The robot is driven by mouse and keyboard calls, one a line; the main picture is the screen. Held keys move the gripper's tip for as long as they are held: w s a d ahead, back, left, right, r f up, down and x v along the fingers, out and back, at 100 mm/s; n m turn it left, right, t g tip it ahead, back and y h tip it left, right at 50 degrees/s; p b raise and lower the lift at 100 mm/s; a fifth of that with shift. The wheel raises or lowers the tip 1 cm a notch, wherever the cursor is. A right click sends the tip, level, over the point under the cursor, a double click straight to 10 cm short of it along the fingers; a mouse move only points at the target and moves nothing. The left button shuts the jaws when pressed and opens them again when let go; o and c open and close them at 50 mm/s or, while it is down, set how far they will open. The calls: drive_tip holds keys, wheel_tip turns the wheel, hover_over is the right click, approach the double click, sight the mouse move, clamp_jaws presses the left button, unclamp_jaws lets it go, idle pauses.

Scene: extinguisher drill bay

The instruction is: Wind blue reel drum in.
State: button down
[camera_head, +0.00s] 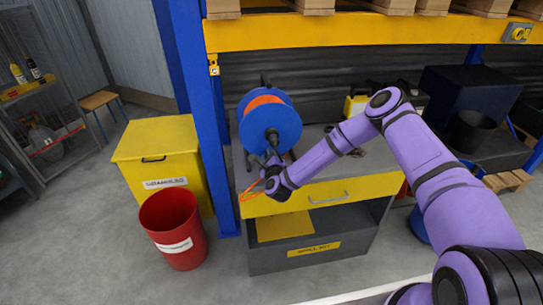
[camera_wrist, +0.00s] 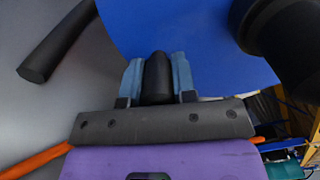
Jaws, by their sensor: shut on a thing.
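The blue reel drum (camera_head: 270,122) stands on the grey bench in the head view, with an orange hose wound on it. Its blue side disc (camera_wrist: 200,40) fills much of the wrist view. My gripper (camera_head: 270,165) is at the lower front of the drum. In the wrist view my gripper (camera_wrist: 158,80) has its two blue-grey fingers shut on a black rounded handle (camera_wrist: 158,77) in front of the disc. A black hub part (camera_wrist: 285,40) shows at the upper right of the wrist view. In the head view my wrist hides the grasp.
The grey bench (camera_head: 345,170) has a yellow drawer front (camera_head: 325,193). An orange hose end (camera_head: 249,191) hangs at its left front. A blue upright post (camera_head: 205,100) stands close on the left, beside a yellow bin (camera_head: 157,140) and a red bucket (camera_head: 172,222). A yellow beam (camera_head: 350,30) runs above.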

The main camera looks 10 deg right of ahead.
drive_tip(key=shift+w+r, duration=0.15)
drive_tip(key=shift+r, duration=0.15)
drive_tip(key=c, duration=1.1)
unclamp_jaws()
drive_tip(key=shift+o, duration=0.9)
drive_tip(key=shift+f, duration=0.1)
drive_tip(key=s, duration=1.1)
drive_tip(key=shift+d, duration=0.15)
